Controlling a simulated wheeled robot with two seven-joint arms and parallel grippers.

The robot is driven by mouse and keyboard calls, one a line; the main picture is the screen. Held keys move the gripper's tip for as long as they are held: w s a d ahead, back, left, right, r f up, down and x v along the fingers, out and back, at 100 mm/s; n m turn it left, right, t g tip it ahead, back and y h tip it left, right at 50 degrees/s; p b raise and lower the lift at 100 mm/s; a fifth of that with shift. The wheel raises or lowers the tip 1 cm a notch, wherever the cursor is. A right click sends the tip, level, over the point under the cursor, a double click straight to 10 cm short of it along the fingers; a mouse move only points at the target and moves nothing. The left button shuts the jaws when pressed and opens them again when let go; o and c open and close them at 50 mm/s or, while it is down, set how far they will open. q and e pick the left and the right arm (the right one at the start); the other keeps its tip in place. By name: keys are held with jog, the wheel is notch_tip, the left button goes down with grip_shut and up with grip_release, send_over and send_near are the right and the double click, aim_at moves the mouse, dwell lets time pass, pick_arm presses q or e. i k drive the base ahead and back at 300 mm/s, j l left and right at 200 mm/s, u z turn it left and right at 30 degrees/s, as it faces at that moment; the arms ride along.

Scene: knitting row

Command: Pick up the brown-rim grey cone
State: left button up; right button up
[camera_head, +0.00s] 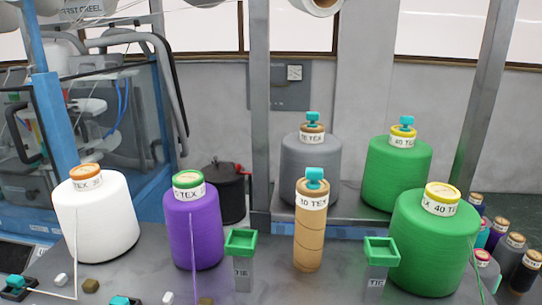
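The brown-rim grey cone (311,172) stands upright on a grey surface at the back, right of the middle. Its white label reads "10 TEX", and a teal piece sits on its top. Neither of my grippers is in view, and nothing is seen touching the grey cone.
A yellow-rim green cone (397,173) stands right of the grey cone; a larger one (430,245) stands nearer. A purple cone (194,230) and a white cone (100,220) stand left. Two green-topped posts (243,268) (376,285) stand in front. A grey upright (261,100) rises left.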

aim_at(311, 205)
jog(key=k+j+z, duration=0.35)
jog(key=j, duration=0.45)
jog(key=k+j+z, duration=0.35)
jog(key=k+j, duration=0.25)
jog(key=k+j+z, duration=0.3)
jog(key=k+j, duration=0.35)
